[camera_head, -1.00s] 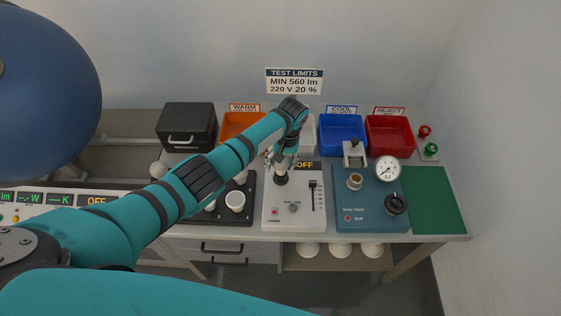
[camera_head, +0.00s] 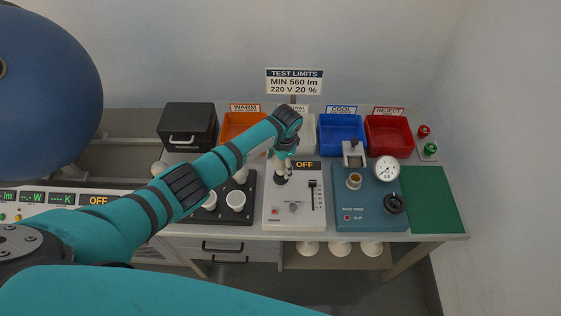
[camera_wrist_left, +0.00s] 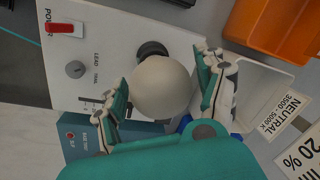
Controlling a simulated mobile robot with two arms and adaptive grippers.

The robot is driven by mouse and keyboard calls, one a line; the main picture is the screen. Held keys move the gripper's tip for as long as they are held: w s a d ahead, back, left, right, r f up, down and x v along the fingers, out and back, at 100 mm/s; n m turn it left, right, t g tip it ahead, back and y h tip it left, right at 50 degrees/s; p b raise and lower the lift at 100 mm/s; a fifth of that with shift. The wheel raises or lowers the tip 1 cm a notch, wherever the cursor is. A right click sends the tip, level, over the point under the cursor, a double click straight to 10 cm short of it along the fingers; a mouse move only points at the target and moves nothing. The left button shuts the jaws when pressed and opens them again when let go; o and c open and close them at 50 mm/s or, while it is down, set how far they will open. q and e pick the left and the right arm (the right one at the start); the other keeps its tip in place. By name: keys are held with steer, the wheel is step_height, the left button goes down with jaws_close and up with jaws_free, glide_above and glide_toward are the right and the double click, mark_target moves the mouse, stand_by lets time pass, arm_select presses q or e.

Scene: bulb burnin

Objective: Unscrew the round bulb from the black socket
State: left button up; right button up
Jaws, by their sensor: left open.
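The round white bulb (camera_wrist_left: 161,87) shows in the left wrist view, in line with the black socket (camera_wrist_left: 152,50) on the white test unit (camera_wrist_left: 110,30). My left gripper (camera_wrist_left: 165,85) is open, with one finger on each side of the bulb. Whether the fingers touch the glass I cannot tell. In the head view my left gripper (camera_head: 284,165) points down over the black socket (camera_head: 281,180), and the bulb is mostly hidden there by the gripper. My right gripper is not in view.
Orange (camera_head: 238,125), blue (camera_head: 342,130) and red (camera_head: 388,132) bins stand behind the unit. A blue twist unit with a dial gauge (camera_head: 386,169) stands to its right. A black tray with white bulbs (camera_head: 236,201) is to its left. The green mat (camera_head: 433,200) is bare.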

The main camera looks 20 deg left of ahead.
arm_select(q)
steer(key=m, duration=0.6)
steer(key=shift+a+t+h, duration=0.1)
steer(key=shift+t+h, duration=0.2)
steer(key=shift+h, duration=0.1)
steer(key=m, duration=0.5)
steer(key=shift+w+h+b, duration=0.1)
steer(key=shift+h+b, duration=0.2)
steer(key=shift+b, duration=0.05)
steer(key=c, duration=1.1)
